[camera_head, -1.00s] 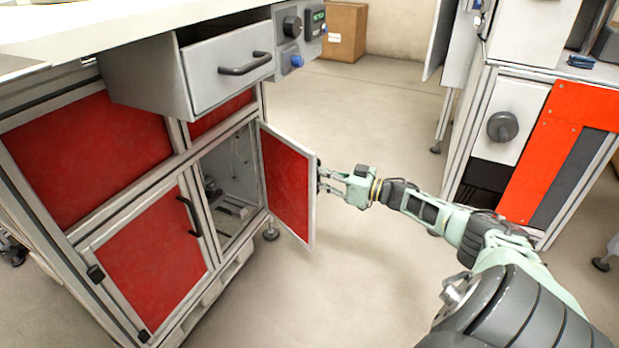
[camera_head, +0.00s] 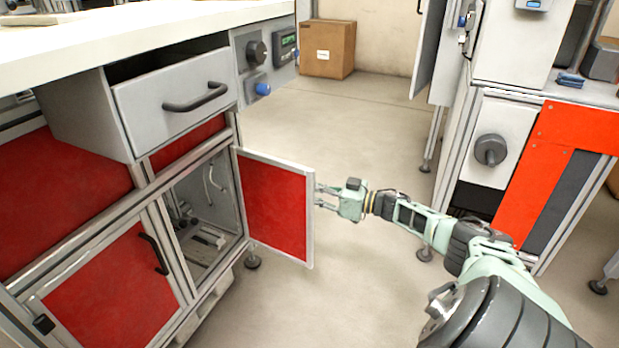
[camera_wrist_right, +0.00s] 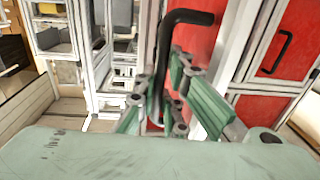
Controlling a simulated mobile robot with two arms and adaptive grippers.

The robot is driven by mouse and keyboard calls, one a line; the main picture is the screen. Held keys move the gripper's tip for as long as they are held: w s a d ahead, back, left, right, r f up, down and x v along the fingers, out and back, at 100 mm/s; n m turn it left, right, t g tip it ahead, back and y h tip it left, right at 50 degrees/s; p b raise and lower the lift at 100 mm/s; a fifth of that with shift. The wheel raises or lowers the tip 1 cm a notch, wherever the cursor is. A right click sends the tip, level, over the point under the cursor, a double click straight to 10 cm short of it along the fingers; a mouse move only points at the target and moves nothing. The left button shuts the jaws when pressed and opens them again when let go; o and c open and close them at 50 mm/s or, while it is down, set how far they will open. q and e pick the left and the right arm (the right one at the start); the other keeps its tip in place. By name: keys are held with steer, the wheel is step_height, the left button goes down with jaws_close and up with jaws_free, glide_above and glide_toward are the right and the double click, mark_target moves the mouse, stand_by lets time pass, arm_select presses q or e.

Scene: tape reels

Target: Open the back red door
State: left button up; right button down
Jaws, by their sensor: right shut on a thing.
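The back red door (camera_head: 275,208) stands swung well out from the cabinet, with its grey-framed red panel showing in the head view. My right gripper (camera_head: 319,196) is at the door's free edge. In the right wrist view, the door's black handle (camera_wrist_right: 187,17) runs down between the fingers of my right gripper (camera_wrist_right: 167,98), which are shut on it. The handle is hidden behind the door in the head view. The compartment (camera_head: 205,215) behind the door is exposed, with hoses and small parts inside. My left gripper is not in view.
The front red door (camera_head: 115,285) is closed, its black handle (camera_head: 153,254) facing out. A grey drawer (camera_head: 180,105) sticks out above. A cardboard box (camera_head: 327,49) stands at the back. A machine with an orange panel (camera_head: 550,165) is at the right. Floor between is clear.

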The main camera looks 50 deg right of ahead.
steer(key=shift+s+d+f, duration=0.1)
steer(key=shift+d+f, duration=0.05)
steer(key=c, duration=2.1)
jaws_free()
steer(key=shift+s+d, duration=0.1)
steer(key=v, duration=1.2)
